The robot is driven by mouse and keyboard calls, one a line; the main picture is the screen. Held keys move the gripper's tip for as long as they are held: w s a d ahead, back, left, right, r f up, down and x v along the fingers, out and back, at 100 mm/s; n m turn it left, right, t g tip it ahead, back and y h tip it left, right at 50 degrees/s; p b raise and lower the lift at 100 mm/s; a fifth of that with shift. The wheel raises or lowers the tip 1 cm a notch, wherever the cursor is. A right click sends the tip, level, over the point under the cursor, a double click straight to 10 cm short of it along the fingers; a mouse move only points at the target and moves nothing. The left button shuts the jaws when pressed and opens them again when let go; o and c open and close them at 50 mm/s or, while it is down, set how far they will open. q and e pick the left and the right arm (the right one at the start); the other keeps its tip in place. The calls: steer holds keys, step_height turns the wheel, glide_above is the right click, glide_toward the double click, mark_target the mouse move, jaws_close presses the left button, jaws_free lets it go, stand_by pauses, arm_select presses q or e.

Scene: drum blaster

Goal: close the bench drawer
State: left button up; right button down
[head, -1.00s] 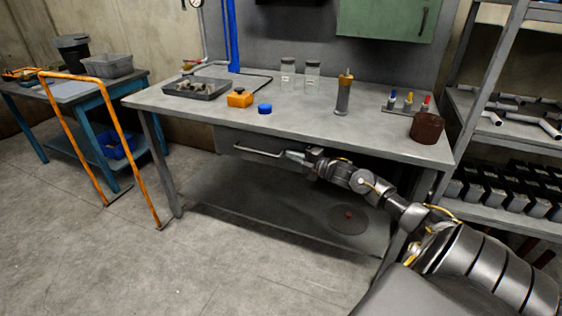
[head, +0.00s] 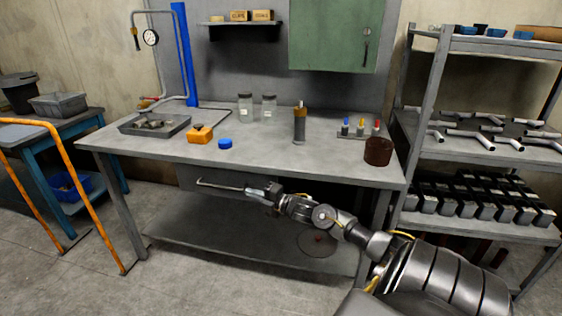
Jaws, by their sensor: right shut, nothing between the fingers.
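The grey bench (head: 250,158) stands in front of me with its drawer (head: 205,175) under the left half of the top. The drawer front looks close to the bench's front edge; I cannot tell whether a small gap is left. Its pale bar handle (head: 218,186) sticks out towards me. My right gripper (head: 250,191) is shut and empty, with its fingertips at the right end of the handle. I cannot tell whether they touch it. My arm hides the right part of the drawer front. My left gripper is out of view.
On the bench top stand a grey tray (head: 128,127), an orange block (head: 200,137), a blue cap (head: 225,144), glass jars, a cylinder (head: 299,125) and a brown pot (head: 378,152). A lower shelf (head: 200,240) lies below the drawer. A rack (head: 480,155) stands at the right.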

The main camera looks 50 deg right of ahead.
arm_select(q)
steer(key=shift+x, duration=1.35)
arm_select(e)
steer(key=v, duration=1)
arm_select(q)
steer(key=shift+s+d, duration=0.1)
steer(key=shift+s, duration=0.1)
arm_select(e)
steer(key=shift+a, duration=0.1)
